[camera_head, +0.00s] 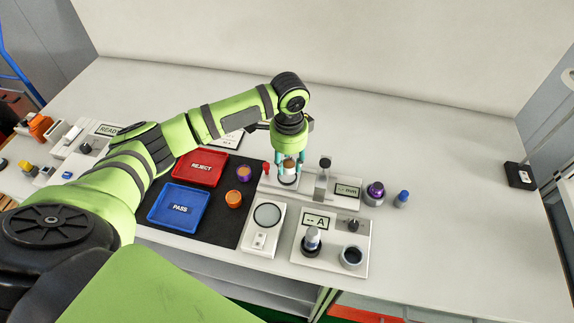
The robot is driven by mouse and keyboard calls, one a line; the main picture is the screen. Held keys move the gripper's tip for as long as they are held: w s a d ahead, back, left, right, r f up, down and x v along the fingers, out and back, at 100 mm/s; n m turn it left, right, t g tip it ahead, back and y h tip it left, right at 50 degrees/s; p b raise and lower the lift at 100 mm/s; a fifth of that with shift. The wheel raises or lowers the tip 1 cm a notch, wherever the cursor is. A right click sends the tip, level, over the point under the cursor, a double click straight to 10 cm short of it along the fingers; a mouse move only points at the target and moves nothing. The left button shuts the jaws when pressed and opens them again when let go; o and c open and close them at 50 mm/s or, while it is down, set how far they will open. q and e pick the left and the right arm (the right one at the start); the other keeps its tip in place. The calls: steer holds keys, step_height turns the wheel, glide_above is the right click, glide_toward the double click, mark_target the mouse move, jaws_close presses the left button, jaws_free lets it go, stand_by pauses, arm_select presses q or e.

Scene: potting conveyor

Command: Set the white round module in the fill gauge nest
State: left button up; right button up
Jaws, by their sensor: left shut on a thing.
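The white round module (288,176) has a brown top and sits between the teal fingers of my left gripper (289,160), which points down. My left gripper is shut on it. The module is at the left end of the fill gauge (308,188), a pale base with an upright post and a small "mm" display. The nest under the module is mostly hidden by it and the fingers. I cannot tell whether the module touches the nest or hangs just above it. My right gripper is out of view.
A red pin (266,168) stands left of the module, close to the fingers. A gauge post (323,181) stands to the right. A purple-topped part (376,189) and a blue part (402,198) are further right. Red (221,162) and blue (160,216) trays lie left.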

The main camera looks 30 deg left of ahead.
mark_target(287, 161)
arm_select(q)
steer(key=shift+w+a+f, duration=0.4)
steer(key=shift+w+a, duration=0.05)
step_height(287, 161, down, 3)
steer(key=shift+f+p, duration=0.1)
steer(key=shift+p, duration=0.55)
steer(key=shift+f, duration=0.45)
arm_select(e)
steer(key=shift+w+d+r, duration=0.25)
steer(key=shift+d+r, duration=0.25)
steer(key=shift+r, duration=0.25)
arm_select(q)
steer(key=o, duration=1.1)
steer(key=shift+f, duration=0.1)
steer(key=shift+o, duration=0.2)
step_height(287, 161, up, 12)
steer(key=shift+r+b, duration=0.2)
steer(key=shift+b, duration=0.8)
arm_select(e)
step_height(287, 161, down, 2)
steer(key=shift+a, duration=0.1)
